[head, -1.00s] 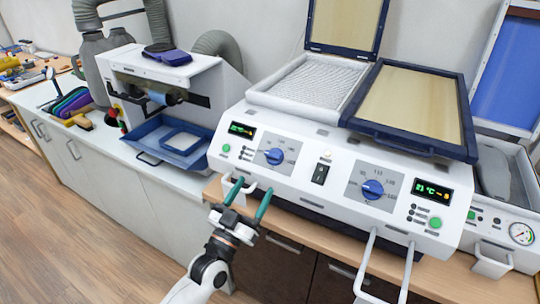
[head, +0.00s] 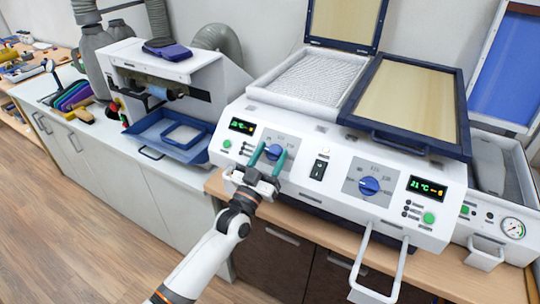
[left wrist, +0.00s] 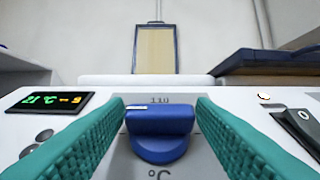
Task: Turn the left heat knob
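The left heat knob (head: 273,152) is a blue dial on the white front panel of the heating machine (head: 325,155). In the left wrist view the knob (left wrist: 160,132) sits between the two teal fingers, with a gap on each side. My left gripper (head: 268,157) is open around the knob, its fingertips at the panel. The gripper's fingers also fill both sides of the left wrist view (left wrist: 160,125). A digital display (left wrist: 45,101) reads about 21 °C left of the knob. My right gripper is not in view.
A second blue knob (head: 369,186), a black switch (head: 318,170) and another display (head: 427,188) are on the same panel. A large handle (head: 375,270) stands out in front at the right. A blue tray (head: 170,140) lies to the left.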

